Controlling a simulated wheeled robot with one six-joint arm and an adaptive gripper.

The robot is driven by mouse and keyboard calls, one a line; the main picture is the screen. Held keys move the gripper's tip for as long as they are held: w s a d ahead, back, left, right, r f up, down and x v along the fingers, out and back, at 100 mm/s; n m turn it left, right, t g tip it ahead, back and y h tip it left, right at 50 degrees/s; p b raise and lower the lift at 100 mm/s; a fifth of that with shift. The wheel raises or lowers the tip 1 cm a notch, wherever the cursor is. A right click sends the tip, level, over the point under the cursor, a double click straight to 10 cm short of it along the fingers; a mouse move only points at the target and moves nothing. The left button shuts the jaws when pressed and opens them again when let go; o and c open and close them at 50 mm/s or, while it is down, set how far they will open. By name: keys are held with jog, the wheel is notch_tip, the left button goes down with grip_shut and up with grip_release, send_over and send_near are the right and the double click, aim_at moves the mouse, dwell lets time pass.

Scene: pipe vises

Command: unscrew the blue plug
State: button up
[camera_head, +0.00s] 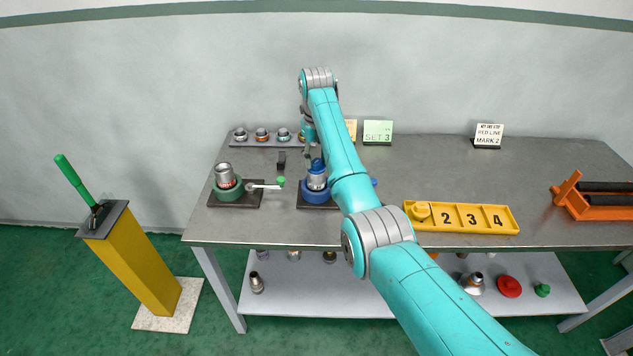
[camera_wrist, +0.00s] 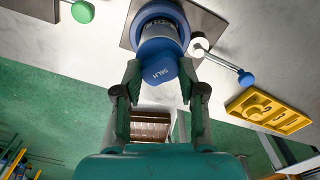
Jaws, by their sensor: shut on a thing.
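The blue plug (camera_head: 317,164) sits on top of a grey metal pipe piece in the blue vise (camera_head: 311,196) on the bench. In the wrist view the plug (camera_wrist: 160,69) faces me, with small lettering on its end that may read "S6LH". My gripper (camera_wrist: 160,78) has one finger on each side of the plug and is shut on it. The grey piece (camera_wrist: 158,30) and the blue vise show behind it. In the head view my arm hides part of the vise and most of my gripper.
A green vise (camera_head: 228,190) with a green-knobbed handle stands to the left. A yellow numbered tray (camera_head: 462,218) lies to the right. A rack of fittings (camera_head: 262,142), a "SET 3" card (camera_head: 378,132) and a "RED LINE MARK 2" sign (camera_head: 488,135) stand at the back.

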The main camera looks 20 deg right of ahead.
jog(key=o, duration=1.1)
jog(key=shift+r, duration=1.1)
